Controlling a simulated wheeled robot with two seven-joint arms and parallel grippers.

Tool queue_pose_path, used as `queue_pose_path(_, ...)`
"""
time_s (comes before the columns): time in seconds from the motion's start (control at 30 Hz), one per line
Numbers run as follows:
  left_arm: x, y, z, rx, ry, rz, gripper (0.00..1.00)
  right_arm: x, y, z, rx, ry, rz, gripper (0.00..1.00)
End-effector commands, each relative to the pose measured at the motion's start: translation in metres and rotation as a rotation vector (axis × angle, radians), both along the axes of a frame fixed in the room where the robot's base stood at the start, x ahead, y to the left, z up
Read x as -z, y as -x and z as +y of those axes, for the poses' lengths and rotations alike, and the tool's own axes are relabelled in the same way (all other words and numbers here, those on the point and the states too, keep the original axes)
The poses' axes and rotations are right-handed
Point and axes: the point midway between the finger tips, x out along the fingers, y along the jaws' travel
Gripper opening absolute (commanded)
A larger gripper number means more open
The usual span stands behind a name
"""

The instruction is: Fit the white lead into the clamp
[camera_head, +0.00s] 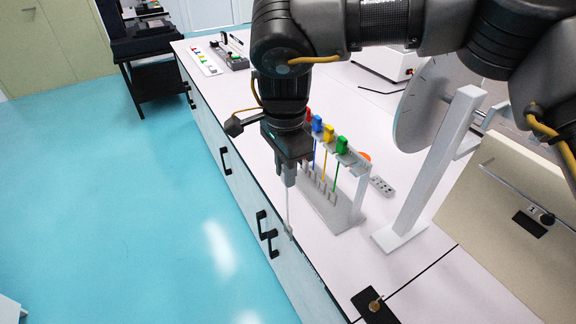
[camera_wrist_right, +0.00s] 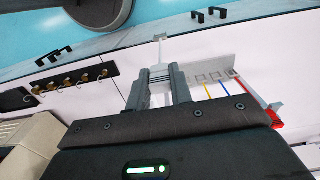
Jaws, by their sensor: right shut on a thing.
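My right gripper (camera_head: 287,180) is shut on the white lead (camera_head: 289,212), which hangs down below the fingers with a small block at its lower end. In the right wrist view the fingers (camera_wrist_right: 158,84) hold the white lead (camera_wrist_right: 161,52), whose end block points away from me. The lead is beside the grey test stand (camera_head: 357,194), on its left, and looks apart from it. The stand's base has a row of small pale clamps (camera_head: 322,184); I cannot tell which one is for the white lead. My left gripper is out of view.
Blue, yellow (camera_head: 328,132) and green (camera_head: 342,146) plugs with coloured leads sit on the stand; a red one is partly hidden. A power strip (camera_head: 382,186) and white post (camera_head: 436,170) stand to the right. The bench edge is close on the left.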

Motion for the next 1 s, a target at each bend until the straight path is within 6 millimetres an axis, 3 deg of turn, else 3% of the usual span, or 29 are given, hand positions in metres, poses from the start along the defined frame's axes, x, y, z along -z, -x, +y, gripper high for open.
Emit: queue_pose_path(1.0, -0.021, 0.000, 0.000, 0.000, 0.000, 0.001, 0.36, -0.001, 0.036, 0.054, -0.001, -0.001, 0.001, 0.05)
